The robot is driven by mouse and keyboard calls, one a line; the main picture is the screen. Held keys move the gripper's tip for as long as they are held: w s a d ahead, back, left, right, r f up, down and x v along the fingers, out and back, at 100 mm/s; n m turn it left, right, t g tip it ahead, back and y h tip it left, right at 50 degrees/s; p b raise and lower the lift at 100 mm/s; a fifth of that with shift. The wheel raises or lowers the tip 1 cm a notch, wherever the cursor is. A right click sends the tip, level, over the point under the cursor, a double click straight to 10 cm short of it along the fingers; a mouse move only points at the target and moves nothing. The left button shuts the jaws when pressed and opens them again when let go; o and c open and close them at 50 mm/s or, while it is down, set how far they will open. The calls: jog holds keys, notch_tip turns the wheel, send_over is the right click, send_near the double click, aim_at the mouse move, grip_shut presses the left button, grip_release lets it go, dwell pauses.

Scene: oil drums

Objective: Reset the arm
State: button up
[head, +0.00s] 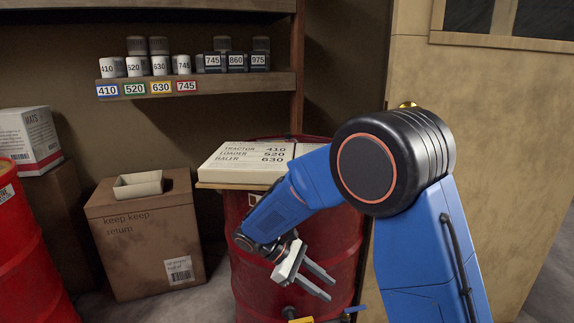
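My blue arm rises at the right and bends down to the left at a large black joint. My gripper (322,283) hangs in front of the red oil drum (262,222) in the middle. Its two grey fingers are spread apart, with nothing seen between them. I cannot tell whether the fingers touch the drum.
A sign board (235,176) lies on the drum. A cardboard box (150,245) with a small open tray (138,185) stands left. Another red drum (30,260) is far left. A shelf (240,84) holds several numbered containers. A tan cabinet (510,130) stands right.

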jog(key=s+d+r+m+t+y, duration=0.3)
jog(key=s+d+r+m+y, duration=0.2)
jog(key=s+d, duration=0.4)
jog(key=s+d+r+m+t+y, duration=0.4)
jog(key=s+d+r+m, duration=0.3)
jog(key=s+d, duration=0.3)
jog(key=shift+s+r+m+y, duration=0.25)
jog(key=shift+s+y, duration=0.45)
jog(key=shift+s, duration=1.6)
